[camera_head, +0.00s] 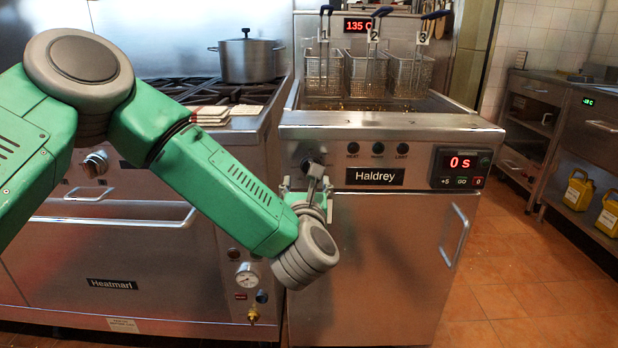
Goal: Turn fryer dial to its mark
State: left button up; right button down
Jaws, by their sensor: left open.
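The fryer (385,250) is a steel cabinet labelled Haldrey, with three baskets over its vat. Its dial (313,163) is on the left of the front panel, dark with a grey part standing out. My left gripper (308,183) is at the dial, reaching up to it from below. The gripper is open, with its fingers at or just under the dial. I cannot tell whether they touch it. My wrist and the fingers hide the panel below the dial, and I cannot make out the dial's mark. My right gripper is not in view.
A stove with a lidded pot (247,58) stands left of the fryer. The fryer panel has a timer (461,168) reading 0 s, and a red display (358,25) behind reads 135 C. The fryer door handle (455,236) sticks out. Yellow jugs (578,190) stand on the right shelf.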

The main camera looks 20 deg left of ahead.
pick_arm(q)
jog(key=b+x, duration=0.1)
jog(key=x, duration=0.5)
jog(key=shift+d, duration=0.3)
jog(key=c, duration=0.8)
jog(key=shift+d, duration=0.3)
jog(key=c, duration=0.3)
